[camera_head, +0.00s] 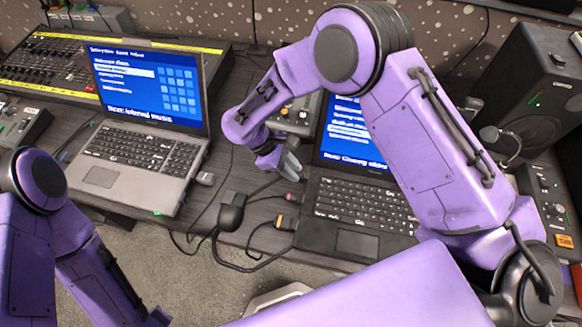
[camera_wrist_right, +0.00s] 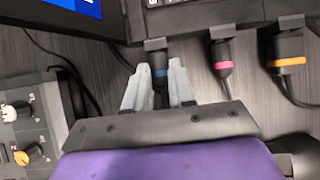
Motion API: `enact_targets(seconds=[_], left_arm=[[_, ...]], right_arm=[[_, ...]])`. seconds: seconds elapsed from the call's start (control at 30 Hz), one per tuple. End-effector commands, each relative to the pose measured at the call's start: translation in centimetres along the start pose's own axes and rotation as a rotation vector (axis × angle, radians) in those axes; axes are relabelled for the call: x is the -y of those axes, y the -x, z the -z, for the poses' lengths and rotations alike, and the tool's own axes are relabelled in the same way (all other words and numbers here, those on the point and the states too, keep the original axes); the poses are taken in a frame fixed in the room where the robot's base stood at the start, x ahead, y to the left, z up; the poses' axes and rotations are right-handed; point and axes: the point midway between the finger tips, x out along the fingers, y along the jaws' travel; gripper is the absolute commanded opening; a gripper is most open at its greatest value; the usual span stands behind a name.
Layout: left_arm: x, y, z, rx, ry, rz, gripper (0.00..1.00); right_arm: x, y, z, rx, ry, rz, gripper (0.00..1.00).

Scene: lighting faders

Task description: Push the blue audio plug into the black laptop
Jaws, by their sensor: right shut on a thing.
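The black laptop (camera_head: 357,243) stands open on the desk, and its side edge shows at the top of the right wrist view (camera_wrist_right: 200,14). My right gripper (camera_head: 290,170) is at its left side. In the right wrist view my right gripper (camera_wrist_right: 158,80) is shut on the blue audio plug (camera_wrist_right: 159,73), a dark plug with a blue band. The plug points at a small dark socket block (camera_wrist_right: 155,44) on the laptop's edge; its tip is at or very near the block, and I cannot tell how deep it sits. My left gripper is out of view.
A pink-banded plug (camera_wrist_right: 222,64) and an orange-banded plug (camera_wrist_right: 287,62) sit beside the blue one at the same edge. A grey laptop (camera_head: 142,146) is to the left. A speaker (camera_head: 530,90) stands right.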

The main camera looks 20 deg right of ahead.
Motion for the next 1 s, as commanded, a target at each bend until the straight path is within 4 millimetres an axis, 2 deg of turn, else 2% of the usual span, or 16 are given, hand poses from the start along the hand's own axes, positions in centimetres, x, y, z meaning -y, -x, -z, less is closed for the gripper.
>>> enact_targets(seconds=[0.13, 0.17, 0.2, 0.23, 0.57, 0.67, 0.9, 1.0], left_arm=[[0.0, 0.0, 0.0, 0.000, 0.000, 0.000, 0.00], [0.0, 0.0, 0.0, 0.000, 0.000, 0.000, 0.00], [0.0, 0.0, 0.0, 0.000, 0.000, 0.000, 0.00], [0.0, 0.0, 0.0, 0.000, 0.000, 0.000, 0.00], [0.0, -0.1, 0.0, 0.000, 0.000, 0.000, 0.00], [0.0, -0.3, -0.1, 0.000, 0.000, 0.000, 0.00], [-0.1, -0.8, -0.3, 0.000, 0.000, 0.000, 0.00], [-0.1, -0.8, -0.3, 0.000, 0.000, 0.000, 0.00]], right_arm=[[0.0, -0.2, -0.2, 0.010, 0.002, 0.001, 0.00], [0.0, -0.2, -0.2, 0.010, 0.002, 0.001, 0.34], [0.0, -0.2, -0.2, 0.009, 0.002, 0.001, 0.47], [0.0, -0.2, -0.2, 0.009, 0.002, 0.001, 0.54], [0.0, 0.4, 0.0, 0.004, 0.002, -0.003, 0.54], [-0.1, 1.9, 0.1, 0.002, 0.001, -0.005, 0.54], [0.0, 7.6, 0.0, 0.002, 0.001, -0.004, 0.54], [0.0, 9.3, -0.1, 0.003, 0.001, -0.002, 0.54]])
